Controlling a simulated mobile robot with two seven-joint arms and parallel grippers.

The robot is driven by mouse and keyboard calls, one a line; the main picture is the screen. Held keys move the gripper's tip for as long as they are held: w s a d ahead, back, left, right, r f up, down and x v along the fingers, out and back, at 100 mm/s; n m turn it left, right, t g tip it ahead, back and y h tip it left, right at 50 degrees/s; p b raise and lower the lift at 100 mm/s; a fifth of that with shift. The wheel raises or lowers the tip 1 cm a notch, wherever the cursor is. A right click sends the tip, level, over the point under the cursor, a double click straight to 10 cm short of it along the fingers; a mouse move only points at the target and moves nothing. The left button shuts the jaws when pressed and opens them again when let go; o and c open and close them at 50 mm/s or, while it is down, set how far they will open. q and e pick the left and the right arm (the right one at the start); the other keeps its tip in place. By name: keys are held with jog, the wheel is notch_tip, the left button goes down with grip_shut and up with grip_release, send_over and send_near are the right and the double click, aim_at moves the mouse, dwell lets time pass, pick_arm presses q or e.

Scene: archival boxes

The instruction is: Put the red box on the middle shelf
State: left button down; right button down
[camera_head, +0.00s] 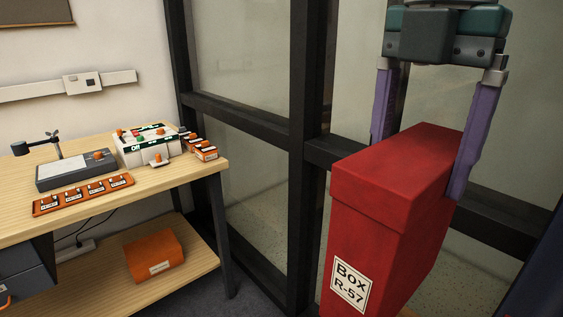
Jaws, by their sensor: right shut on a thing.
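The red box (395,215) has a lid and a white label reading "Box R-57". It fills the lower right of the head view, and its bottom is cut off by the frame edge. My right gripper (425,150) comes down from above. Its two purple fingers straddle the box near the lid and are shut on it. The left finger is partly hidden behind the box. No middle shelf can be clearly made out in this view. My left gripper is not in view.
A wooden table (195,177) stands at the left with a control box (148,150), an orange strip (95,195) and small orange boxes (204,152). An orange box (153,255) lies on its lower board. A dark-framed glass wall (303,120) stands behind.

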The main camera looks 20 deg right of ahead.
jog(key=shift+r, duration=0.4)
jog(key=shift+a+r+m+p, duration=0.25)
jog(key=shift+r+m+p, duration=0.25)
jog(key=shift+m, duration=0.5)
jog(key=a+r+m+p, duration=0.1)
jog(key=r+m, duration=0.1)
jog(key=m, duration=0.2)
jog(key=a+r+m+p, duration=0.1)
jog(key=r+m, duration=0.1)
jog(key=m, duration=0.2)
jog(key=s+a+r+m+p, duration=0.1)
jog(key=r+m+p, duration=0.1)
jog(key=m, duration=0.2)
jog(key=shift+r+m, duration=0.25)
jog(key=shift+m, duration=0.15)
jog(key=m, duration=0.2)
jog(key=r+m, duration=0.1)
jog(key=shift+s+a+r+p, duration=0.1)
jog(key=shift+s+a+p, duration=0.15)
jog(key=shift+p, duration=0.15)
jog(key=s+r+m+p, duration=0.2)
jog(key=s+r+p, duration=0.1)
jog(key=r+p, duration=1.5)
jog(key=s+r+m+p, duration=0.2)
jog(key=s+r+p, duration=0.1)
jog(key=r+p, duration=1.6)
jog(key=shift+a+r+m+p, duration=0.3)
jog(key=shift+p, duration=0.75)
jog(key=shift+s, duration=0.15)
jog(key=shift+f, duration=0.15)
